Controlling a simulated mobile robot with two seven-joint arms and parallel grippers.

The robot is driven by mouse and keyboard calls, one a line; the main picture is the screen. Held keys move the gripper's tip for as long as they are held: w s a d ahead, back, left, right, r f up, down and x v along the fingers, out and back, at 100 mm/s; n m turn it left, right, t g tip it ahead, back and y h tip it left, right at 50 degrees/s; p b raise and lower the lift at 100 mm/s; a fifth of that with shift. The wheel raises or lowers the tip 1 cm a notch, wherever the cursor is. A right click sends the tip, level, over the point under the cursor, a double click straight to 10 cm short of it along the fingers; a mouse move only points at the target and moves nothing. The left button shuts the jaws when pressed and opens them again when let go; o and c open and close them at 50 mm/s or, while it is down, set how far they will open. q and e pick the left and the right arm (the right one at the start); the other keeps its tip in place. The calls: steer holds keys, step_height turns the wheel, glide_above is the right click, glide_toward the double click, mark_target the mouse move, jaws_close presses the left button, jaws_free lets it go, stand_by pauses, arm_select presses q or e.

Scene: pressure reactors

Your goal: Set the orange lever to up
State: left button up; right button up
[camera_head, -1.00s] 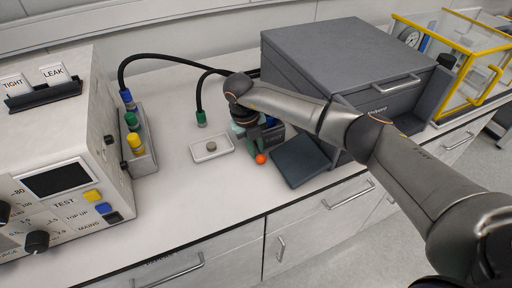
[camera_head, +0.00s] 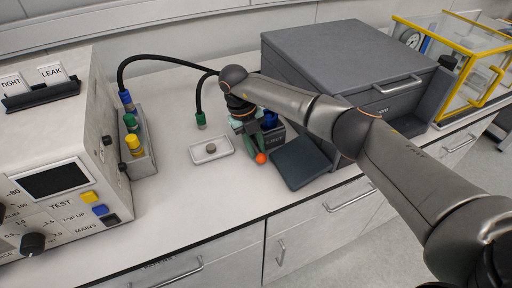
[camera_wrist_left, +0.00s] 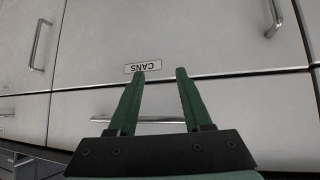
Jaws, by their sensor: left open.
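The orange ball-shaped knob of the lever (camera_head: 261,158) shows in the head view, low at the front of a small dark grey box beside the large grey box. My right gripper (camera_head: 256,149), with green fingers, points down right at the knob and overlaps it from behind. I cannot tell whether the fingers touch the knob or how wide they stand. The lever's shaft is mostly hidden by the gripper.
A white tray (camera_head: 226,151) with a small round piece lies left of my right gripper. A dark flat panel (camera_head: 300,164) and the large grey box (camera_head: 345,55) stand to its right. A control unit (camera_head: 60,150) is at left. The front middle of the bench is clear.

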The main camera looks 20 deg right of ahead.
steer(key=shift+o, duration=0.2)
steer(key=b+v, duration=0.1)
steer(key=v, duration=1.1)
steer(key=shift+r, duration=0.25)
steer(key=shift+o, duration=0.2)
